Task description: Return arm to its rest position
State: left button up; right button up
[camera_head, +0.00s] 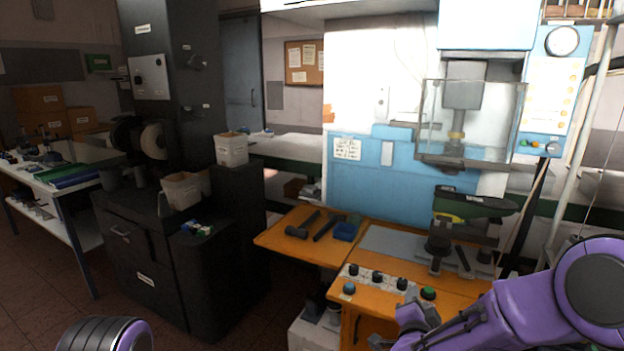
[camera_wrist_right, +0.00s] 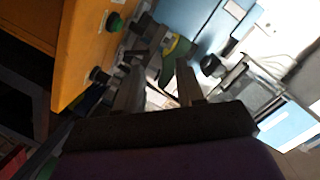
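My right arm (camera_head: 520,308) is purple and comes in from the lower right in the head view, in front of the orange bench. Its gripper (camera_head: 393,328) is at the front edge of the bench, near the control knobs. In the right wrist view the two fingers of this gripper (camera_wrist_right: 160,82) are apart, with nothing held between them. A purple and black part of my left arm (camera_head: 105,335) shows at the bottom left; its gripper is out of view. A dark green shoe last (camera_head: 470,203) sits on the press, beyond the right gripper; it also shows in the wrist view (camera_wrist_right: 174,60).
The orange bench (camera_head: 290,243) carries dark tools and a blue block (camera_head: 346,231). A row of knobs with a green button (camera_head: 428,293) lines its front. The blue press (camera_head: 390,185) has a clear guard (camera_head: 500,125). A black machine (camera_head: 150,260) stands left; floor shows at far left.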

jog(key=s+f+n+g+y, duration=0.1)
jog(key=s+f+n+g, duration=0.1)
jog(key=s+f, duration=0.35)
jog(key=s+f+n+g+y, duration=0.1)
jog(key=s+f+n, duration=0.15)
jog(key=f, duration=0.55)
jog(key=s+d+f+n+g, duration=0.1)
jog(key=s+f, duration=0.4)
jog(key=s, duration=0.5)
jog(key=s+d+f+n+g, duration=0.1)
jog(key=s+d+f+g, duration=0.2)
jog(key=s+f, duration=0.3)
jog(key=s+d+f+n+g+b, duration=0.1)
jog(key=s+f+g, duration=0.3)
jog(key=s, duration=1.1)
jog(key=shift+s+d+f+g+y, duration=0.3)
jog(key=shift+d+f, duration=0.2)
jog(key=shift+f, duration=0.35)
